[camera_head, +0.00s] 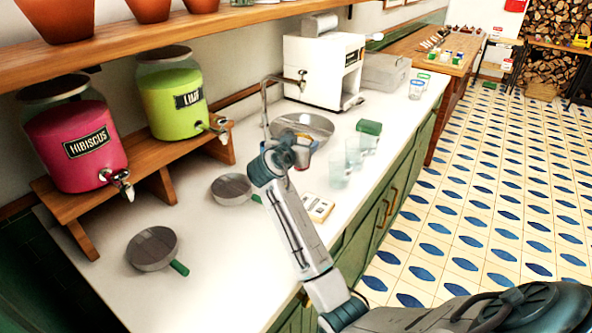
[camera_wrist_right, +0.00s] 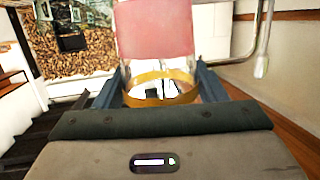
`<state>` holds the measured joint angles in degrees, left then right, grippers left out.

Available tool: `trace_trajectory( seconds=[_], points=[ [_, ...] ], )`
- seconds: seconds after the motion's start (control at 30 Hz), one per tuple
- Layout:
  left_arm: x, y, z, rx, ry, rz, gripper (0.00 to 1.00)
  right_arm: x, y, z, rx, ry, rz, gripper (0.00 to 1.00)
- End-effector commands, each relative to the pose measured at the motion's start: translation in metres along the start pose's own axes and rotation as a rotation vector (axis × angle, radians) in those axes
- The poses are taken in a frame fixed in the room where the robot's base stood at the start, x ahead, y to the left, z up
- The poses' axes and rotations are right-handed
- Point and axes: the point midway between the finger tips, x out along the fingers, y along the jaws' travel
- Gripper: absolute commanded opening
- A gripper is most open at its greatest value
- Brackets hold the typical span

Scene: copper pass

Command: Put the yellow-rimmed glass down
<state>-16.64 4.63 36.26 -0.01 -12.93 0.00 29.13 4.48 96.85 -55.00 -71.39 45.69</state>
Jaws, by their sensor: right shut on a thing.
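My right gripper (camera_head: 292,153) is above the white counter, near the sink basin. In the right wrist view its two fingers (camera_wrist_right: 160,88) are shut on the yellow-rimmed glass, one on each side. The glass's yellow rim (camera_wrist_right: 160,101) is a band between the fingers, and a pinkish-red body (camera_wrist_right: 155,30) shows beyond it. In the head view the gripper and wrist hide most of the glass; a small reddish part (camera_head: 303,167) shows beside them. I cannot tell whether its base touches anything. My left gripper is not in view.
Clear glasses (camera_head: 341,170) stand right of the gripper, with a green box (camera_head: 369,127) behind. The sink basin (camera_head: 312,124) and tap (camera_head: 264,100) are close behind. Two pans (camera_head: 152,249) (camera_head: 229,188) and a small card-like item (camera_head: 318,207) lie on the counter (camera_head: 225,270), which has bare room in front.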

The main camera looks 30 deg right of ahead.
Motion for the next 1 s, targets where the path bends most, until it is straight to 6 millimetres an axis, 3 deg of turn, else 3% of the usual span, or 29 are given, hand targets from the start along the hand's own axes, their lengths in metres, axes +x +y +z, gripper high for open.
trace_trajectory(
  seconds=[0.1, 0.23, 0.37, 0.63, 0.97, 1.0],
  points=[
    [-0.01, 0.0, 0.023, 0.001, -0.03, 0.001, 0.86, 0.004, 0.0, 0.018, -0.004, 0.0, 0.001, 0.33],
    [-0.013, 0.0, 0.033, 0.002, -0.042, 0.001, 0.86, 0.007, 0.0, 0.032, -0.001, 0.001, 0.001, 0.33],
    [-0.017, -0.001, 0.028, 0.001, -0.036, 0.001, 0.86, 0.009, 0.001, 0.044, -0.002, 0.0, 0.001, 0.33],
    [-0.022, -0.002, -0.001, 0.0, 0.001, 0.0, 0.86, 0.015, 0.0, 0.071, 0.001, 0.002, 0.0, 0.33],
    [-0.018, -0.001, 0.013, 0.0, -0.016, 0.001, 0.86, 0.016, 0.0, 0.075, 0.002, 0.003, 0.0, 0.33],
    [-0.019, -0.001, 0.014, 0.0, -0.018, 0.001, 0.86, 0.015, 0.0, 0.074, 0.001, 0.001, 0.0, 0.73]
  ],
)
